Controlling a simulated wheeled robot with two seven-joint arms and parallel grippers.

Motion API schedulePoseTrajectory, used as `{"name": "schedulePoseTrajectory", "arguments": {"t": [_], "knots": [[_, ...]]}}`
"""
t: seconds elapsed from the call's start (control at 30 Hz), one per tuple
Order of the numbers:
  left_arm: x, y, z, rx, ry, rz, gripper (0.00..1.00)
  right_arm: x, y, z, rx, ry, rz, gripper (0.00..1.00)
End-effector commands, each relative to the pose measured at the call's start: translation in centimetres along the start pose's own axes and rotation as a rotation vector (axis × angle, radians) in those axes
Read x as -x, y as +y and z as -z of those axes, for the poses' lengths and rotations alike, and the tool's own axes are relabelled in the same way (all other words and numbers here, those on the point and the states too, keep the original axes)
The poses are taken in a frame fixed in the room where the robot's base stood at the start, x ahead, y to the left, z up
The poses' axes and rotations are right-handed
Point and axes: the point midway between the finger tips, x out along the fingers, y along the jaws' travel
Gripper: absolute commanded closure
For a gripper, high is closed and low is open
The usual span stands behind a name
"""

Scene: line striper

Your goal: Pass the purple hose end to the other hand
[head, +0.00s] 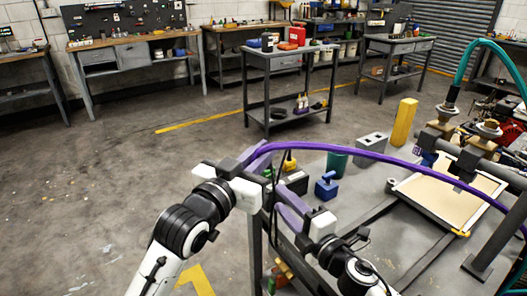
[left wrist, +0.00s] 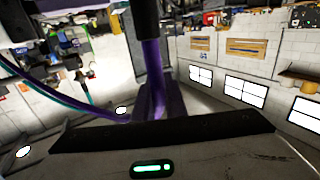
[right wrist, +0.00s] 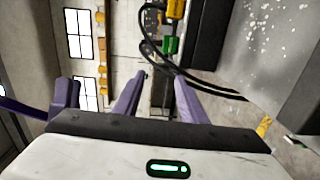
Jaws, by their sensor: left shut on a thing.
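The purple hose (head: 370,157) arcs from the right side of the head view to my left gripper (head: 258,151), which is shut on its end. In the left wrist view my left gripper (left wrist: 160,100) has its purple fingers together, and the hose (left wrist: 62,97) runs off left. A dark cylinder shows just beyond the fingers; I cannot tell if it belongs to the hose. My right gripper (head: 281,200) is just below and right of the left one. In the right wrist view my right gripper (right wrist: 157,90) is open, its fingers apart with no hose between them.
A grey worktable (head: 345,185) stands below and right of the grippers. On it are a blue item (head: 327,187), a green cup (head: 337,161), a grey block (head: 371,146) and a tan-topped tray (head: 450,195). A yellow post (head: 404,122) stands behind. Floor at left is clear.

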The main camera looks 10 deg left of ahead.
Motion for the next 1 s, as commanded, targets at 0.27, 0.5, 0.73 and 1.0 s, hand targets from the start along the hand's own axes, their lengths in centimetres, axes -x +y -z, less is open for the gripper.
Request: {"name": "schedulePoseTrajectory", "arguments": {"t": [0.27, 0.5, 0.73, 1.0], "knots": [[0.0, 0.0, 0.1, 0.000, 0.001, 0.000, 1.00, 2.7, -3.5, 9.5, -0.209, 0.152, -0.006, 0.62], [0.0, 0.0, 0.0, 0.000, 0.001, 0.000, 1.00, 5.4, -2.8, 17.8, -0.305, 0.308, -0.102, 0.62], [0.0, 0.0, 0.1, 0.000, 0.001, 0.000, 1.00, 11.2, -8.5, 11.9, -0.784, 0.053, 0.008, 0.62], [0.0, 0.0, 0.1, 0.000, 0.001, 0.000, 1.00, 21.2, -17.1, 6.0, -1.303, -0.347, 0.133, 0.62]]}}
